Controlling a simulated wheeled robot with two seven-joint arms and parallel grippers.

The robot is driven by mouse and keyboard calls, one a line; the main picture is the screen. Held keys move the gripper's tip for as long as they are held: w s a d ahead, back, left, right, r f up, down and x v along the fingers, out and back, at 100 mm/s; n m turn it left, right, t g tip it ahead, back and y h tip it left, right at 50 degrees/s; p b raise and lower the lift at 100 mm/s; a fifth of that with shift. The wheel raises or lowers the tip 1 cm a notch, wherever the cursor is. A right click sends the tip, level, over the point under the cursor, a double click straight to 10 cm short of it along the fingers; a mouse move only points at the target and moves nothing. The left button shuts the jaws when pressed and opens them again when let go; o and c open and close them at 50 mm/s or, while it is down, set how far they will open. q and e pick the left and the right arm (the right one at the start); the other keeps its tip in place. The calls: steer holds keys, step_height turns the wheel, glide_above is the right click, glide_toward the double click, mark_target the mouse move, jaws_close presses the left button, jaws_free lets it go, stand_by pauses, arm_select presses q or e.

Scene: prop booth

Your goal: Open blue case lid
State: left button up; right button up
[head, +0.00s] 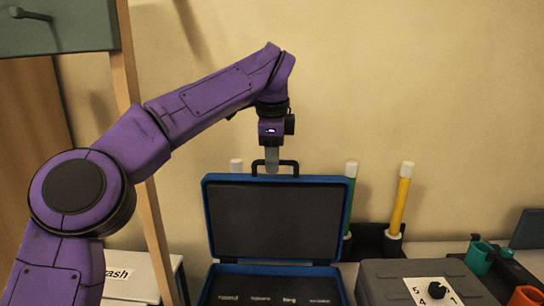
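The blue case (210,266) stands at the bottom middle of the head view. Its blue-rimmed lid (207,215) is raised and stands nearly upright, its dark inner side facing me. A black handle (291,162) sits on the lid's top edge. My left gripper (272,162) points down at the middle of this handle, with the grey finger overlapping the handle bar. The fingers are seen edge-on, so I cannot tell whether they are shut on the handle. The lower part of the case is cut off by the frame. My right gripper is not in view.
A grey box with a dial (390,275) stands right of the case. Behind it a yellow tube (401,195) and a green tube (352,190) stand in a black holder. Teal and orange cups (480,257) are at far right. A white box labelled "trash" (130,285) is left.

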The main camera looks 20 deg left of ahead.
arm_select(q)
steer(key=p+v, duration=0.3)
steer(key=v, duration=0.7)
steer(key=shift+r+p, duration=0.3)
steer(key=shift+s+f, duration=0.1)
